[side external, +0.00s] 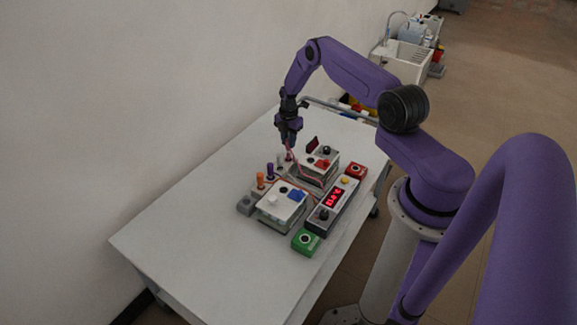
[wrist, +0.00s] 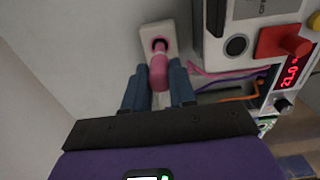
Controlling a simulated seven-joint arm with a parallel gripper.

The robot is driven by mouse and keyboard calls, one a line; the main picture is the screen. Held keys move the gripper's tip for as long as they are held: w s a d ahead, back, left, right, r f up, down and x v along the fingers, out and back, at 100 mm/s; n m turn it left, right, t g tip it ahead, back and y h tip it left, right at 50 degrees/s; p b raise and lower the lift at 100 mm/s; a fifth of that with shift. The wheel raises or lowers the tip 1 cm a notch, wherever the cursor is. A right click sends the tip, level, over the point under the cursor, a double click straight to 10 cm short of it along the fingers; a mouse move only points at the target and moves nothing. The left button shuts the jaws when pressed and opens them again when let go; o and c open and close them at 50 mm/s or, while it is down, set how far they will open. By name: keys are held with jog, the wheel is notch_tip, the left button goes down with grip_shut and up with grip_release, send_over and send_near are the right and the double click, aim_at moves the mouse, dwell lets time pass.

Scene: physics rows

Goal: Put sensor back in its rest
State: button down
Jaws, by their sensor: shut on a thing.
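A pink sensor (wrist: 159,74) with a rounded handle is between the two blue fingers of my gripper (wrist: 159,66) in the wrist view. My gripper is shut on the handle. The sensor's narrow end points at the dark hole of a pale rest block (wrist: 152,38); I cannot tell how deep it sits. In the side external view, my gripper (side external: 288,140) points down above the far part of the equipment group, and only a little of the pink sensor shows. A pink cable (wrist: 215,74) runs right from near the sensor.
An orange sensor (side external: 260,180) and a purple sensor (side external: 270,170) stand upright nearby. A white box with a blue switch (side external: 281,207), a box with a red switch (side external: 319,166), a red-digit display (side external: 333,198), a green block (side external: 306,241) and a red block (side external: 356,171) crowd the right. The table's (side external: 190,235) near left is clear.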

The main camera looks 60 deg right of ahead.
aim_at(288, 146)
jog(key=shift+f, duration=1.65)
dwell(1.0)
jog(key=shift+c, duration=2.3)
grip_release()
jog(key=shift+r, duration=3.25)
jog(key=shift+a, duration=0.1)
